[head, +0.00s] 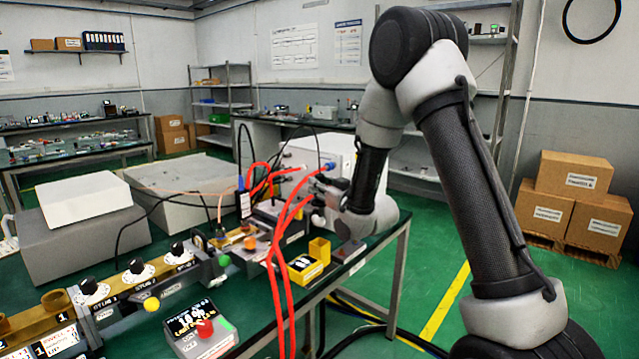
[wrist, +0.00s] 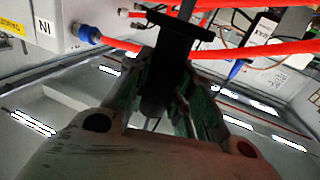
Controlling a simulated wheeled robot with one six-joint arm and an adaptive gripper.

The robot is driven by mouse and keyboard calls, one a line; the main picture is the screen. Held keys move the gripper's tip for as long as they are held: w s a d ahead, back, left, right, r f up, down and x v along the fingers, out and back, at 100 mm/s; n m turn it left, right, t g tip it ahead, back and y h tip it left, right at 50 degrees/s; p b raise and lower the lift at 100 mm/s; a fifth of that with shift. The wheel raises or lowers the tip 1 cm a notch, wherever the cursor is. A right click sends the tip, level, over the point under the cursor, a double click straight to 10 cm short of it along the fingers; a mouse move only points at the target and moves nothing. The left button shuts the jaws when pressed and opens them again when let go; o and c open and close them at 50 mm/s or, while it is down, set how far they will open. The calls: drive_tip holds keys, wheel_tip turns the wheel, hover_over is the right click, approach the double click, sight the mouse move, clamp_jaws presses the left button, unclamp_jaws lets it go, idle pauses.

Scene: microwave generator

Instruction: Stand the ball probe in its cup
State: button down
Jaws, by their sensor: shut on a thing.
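In the wrist view my gripper (wrist: 168,78) is shut on a dark, narrow object with a wide black flange (wrist: 178,24), which I take to be the ball probe. Its far end is hidden and no ball shows. In the head view my gripper (head: 324,190) is above the bench, in front of a white box; the held object is hard to make out there. A small open yellow square holder (head: 319,249) stands below my gripper on the bench, possibly the cup; I cannot tell for certain.
Red hoses (head: 279,250) arch close to my gripper from the white box (head: 315,160). A grey box with a red button (head: 203,333) is nearer.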

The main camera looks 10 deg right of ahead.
sight(323, 225)
drive_tip(key=shift+f, duration=6.05)
drive_tip(key=c, duration=1.1)
unclamp_jaws()
drive_tip(key=shift+c, duration=0.2)
